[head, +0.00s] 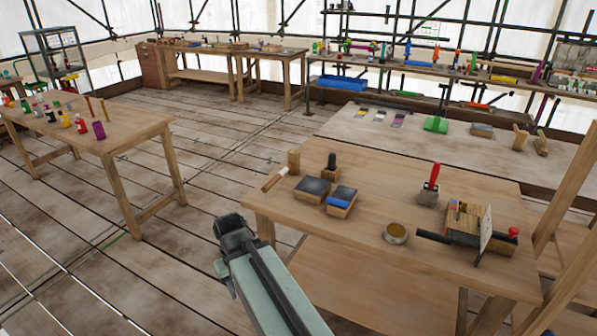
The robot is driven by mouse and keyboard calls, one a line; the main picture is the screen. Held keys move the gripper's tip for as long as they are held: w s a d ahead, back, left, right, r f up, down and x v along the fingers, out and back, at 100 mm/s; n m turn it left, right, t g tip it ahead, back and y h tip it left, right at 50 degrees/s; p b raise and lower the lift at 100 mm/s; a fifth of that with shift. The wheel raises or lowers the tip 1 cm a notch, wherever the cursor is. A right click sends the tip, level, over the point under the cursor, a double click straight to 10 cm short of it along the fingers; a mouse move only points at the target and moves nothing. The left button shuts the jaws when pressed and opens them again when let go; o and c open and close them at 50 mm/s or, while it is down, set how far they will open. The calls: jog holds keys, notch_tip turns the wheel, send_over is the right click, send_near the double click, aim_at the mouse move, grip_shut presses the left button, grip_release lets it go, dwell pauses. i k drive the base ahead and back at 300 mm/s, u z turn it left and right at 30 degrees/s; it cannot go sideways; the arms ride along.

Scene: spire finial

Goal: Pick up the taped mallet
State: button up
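No mallet in view shows tape that I can make out. On the near wooden table, a mallet-like tool (275,180) with a pale wooden handle lies at the back left corner, by an upright wooden block (293,161). Beside it is a wooden block with a black upright handle (331,166). Two wooden mallet-like pieces (520,138) stand on the pale bench behind, at the right. My gripper (235,233) is the dark end of my pale green arm, in front of the near table's left edge, apart from these tools. Its fingers are not clear.
Another table (120,140) with small bottles stands left. Plank floor between them is open.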

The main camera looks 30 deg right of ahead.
aim_at(292, 167)
jog(key=u, duration=0.3)
jog(key=i, duration=0.55)
jog(key=u, duration=0.5)
jog(key=i, duration=1.3)
jog(key=z, duration=0.8)
jog(key=k, duration=0.65)
jog(key=z, duration=0.25)
jog(key=i, duration=0.65)
jog(key=u, duration=0.15)
